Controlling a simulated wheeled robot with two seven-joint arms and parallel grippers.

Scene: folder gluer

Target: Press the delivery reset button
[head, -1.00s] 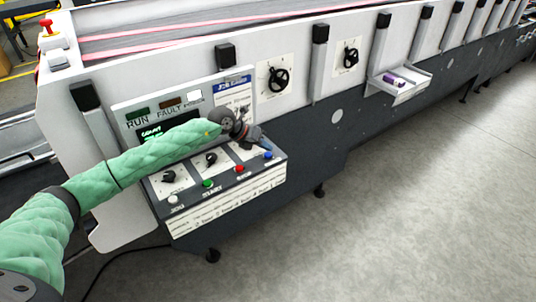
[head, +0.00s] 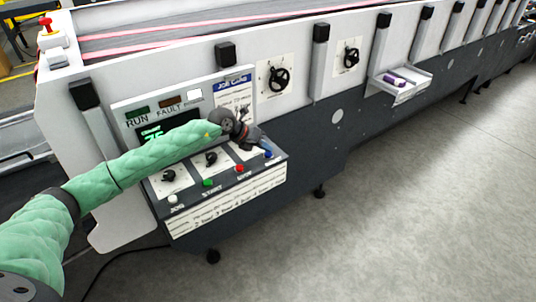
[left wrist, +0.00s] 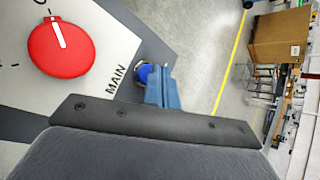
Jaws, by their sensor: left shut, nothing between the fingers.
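The control panel has a row of buttons along its front edge. The blue button (head: 268,154) is at the right end, its label too small to read. My left gripper (head: 263,146) is just above and beside this button, fingers shut and empty, pointing down toward it. In the left wrist view, the shut fingers (left wrist: 162,90) appear bluish and partly cover the blue button (left wrist: 142,74). I cannot tell whether they touch it. My right gripper is not in view.
A white button (head: 173,199), a green button (head: 208,182) and a red button (head: 239,168) sit left of the blue one. A red knob (left wrist: 60,48) near the word MAIN shows in the left wrist view. A tray (head: 402,88) holds a purple item. Floor on the right is clear.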

